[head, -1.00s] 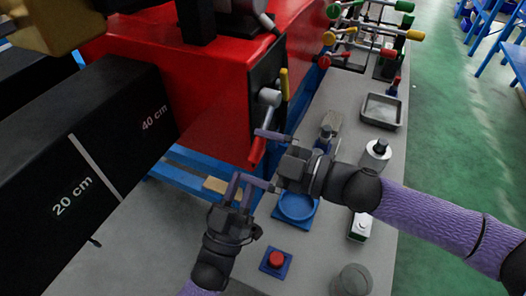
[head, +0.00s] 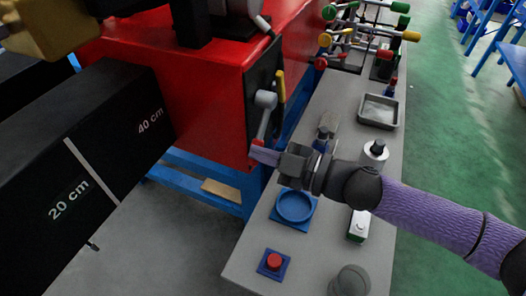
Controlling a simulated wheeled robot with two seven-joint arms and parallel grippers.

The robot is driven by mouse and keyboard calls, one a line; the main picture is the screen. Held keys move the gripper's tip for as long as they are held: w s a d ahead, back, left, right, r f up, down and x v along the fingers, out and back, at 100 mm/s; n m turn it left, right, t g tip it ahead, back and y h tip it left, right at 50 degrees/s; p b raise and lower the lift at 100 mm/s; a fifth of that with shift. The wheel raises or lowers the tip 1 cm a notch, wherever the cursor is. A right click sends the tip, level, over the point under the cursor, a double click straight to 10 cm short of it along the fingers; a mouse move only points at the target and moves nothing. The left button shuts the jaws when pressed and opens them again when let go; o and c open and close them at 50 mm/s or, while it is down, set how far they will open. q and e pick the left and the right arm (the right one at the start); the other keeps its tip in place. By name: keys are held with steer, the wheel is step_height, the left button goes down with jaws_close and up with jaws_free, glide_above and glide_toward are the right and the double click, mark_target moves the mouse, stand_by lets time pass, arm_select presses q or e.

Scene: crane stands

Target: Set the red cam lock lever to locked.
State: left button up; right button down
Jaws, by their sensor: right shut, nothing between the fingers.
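The red cam lock lever (head: 262,128) hangs from a grey hub on the dark plate at the end of the red machine body (head: 215,110). It points down, leaning slightly left. My right gripper (head: 264,154) comes in from the right with its fingers shut and empty. My left gripper is out of view.
A yellow handle (head: 281,87) sits beside the lever hub. The grey bench (head: 245,270) carries a blue round dish (head: 294,206), a red button on a blue base (head: 274,262), a grey tray (head: 379,111) and a white-and-green box (head: 359,226). Green floor lies right.

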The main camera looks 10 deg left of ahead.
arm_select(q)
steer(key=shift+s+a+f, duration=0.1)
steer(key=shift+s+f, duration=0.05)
arm_select(e)
steer(key=shift+w+f+n, duration=0.15)
steer(key=shift+f+n, duration=0.15)
steer(key=shift+n, duration=0.1)
arm_select(q)
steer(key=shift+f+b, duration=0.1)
steer(key=shift+b, duration=0.2)
arm_select(e)
steer(key=shift+w+d+f+n, duration=0.1)
steer(key=shift+w+f+n, duration=0.1)
steer(key=shift+n, duration=0.1)
